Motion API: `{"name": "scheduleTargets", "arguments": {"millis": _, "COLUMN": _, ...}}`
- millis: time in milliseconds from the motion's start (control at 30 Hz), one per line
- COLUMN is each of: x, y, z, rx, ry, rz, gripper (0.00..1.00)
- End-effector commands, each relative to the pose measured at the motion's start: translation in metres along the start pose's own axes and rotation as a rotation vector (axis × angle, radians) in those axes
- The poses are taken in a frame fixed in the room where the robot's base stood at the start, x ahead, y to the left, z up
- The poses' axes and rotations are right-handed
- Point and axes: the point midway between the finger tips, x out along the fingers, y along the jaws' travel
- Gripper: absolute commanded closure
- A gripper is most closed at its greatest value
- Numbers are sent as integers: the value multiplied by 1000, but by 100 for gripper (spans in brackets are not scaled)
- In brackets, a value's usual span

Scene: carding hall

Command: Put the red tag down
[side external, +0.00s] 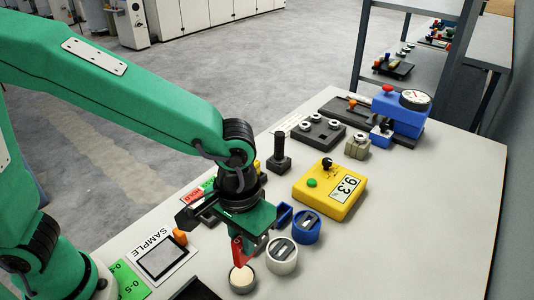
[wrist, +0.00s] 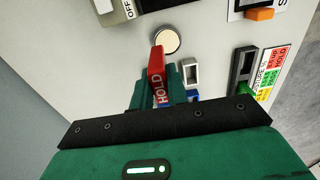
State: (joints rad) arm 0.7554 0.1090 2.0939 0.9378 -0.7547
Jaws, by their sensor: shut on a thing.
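The red tag (side external: 238,252) is held in my gripper (side external: 248,248), hanging low over the front of the table. In the wrist view the tag (wrist: 156,65) shows the word HOLD and sticks out from between my green fingers (wrist: 166,92). A round pot with a cream top (side external: 242,279) stands just below the tag in the side view. It also shows beyond the tag's tip in the wrist view (wrist: 167,40). I cannot tell whether the tag touches the pot. The gripped end of the tag is partly hidden by the fingers.
A white round pot (side external: 282,262) and a blue one (side external: 307,229) stand close right of my gripper. A yellow box with a display (side external: 322,197) is behind them. A SAMPLE card (side external: 143,249) lies left. The table's right side is clear.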

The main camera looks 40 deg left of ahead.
Motion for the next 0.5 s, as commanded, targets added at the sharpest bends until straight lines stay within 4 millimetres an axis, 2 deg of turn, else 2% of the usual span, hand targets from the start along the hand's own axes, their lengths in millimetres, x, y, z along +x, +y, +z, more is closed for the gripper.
{"name": "scheduleTargets", "arguments": {"millis": 500, "x": 46, "y": -40, "z": -65, "rx": -6, "ry": -4, "rz": -2, "gripper": 100}}
